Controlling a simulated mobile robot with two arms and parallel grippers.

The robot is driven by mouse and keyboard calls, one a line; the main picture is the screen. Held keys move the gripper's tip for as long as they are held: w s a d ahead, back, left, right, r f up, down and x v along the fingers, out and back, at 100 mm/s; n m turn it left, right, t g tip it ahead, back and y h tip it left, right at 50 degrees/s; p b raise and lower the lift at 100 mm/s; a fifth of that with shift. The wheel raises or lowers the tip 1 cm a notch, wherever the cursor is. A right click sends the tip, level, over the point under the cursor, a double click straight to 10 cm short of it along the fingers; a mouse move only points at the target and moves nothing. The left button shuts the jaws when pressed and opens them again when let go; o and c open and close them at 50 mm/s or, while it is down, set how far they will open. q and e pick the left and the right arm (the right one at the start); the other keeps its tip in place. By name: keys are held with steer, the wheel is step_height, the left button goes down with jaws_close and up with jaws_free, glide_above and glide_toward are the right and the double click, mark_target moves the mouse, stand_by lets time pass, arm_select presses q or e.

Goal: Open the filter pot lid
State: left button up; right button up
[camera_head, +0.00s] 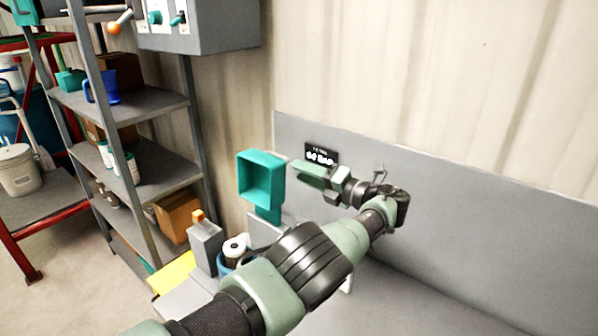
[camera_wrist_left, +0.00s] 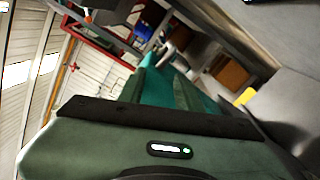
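A teal, square, hollow piece (camera_head: 262,178) stands upright left of my left gripper (camera_head: 303,172), with its open side facing the head camera. It looks like a raised lid, but I cannot be sure it is the filter pot's. No pot body is clearly visible below it; my left arm covers much of that area. The left gripper points left, close to the teal piece's right edge; I cannot tell whether they touch. In the left wrist view a teal surface (camera_wrist_left: 157,88) shows just beyond the gripper body. The finger gap does not show clearly. My right gripper is not in view.
A grey box with an orange top (camera_head: 206,243) and a blue container (camera_head: 224,266) stand left of my arm. Grey shelving (camera_head: 150,180) is farther left.

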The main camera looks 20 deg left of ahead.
arm_select(q)
steer(key=b+v, duration=0.1)
steer(key=v, duration=0.3)
stand_by(0.3)
stand_by(0.4)
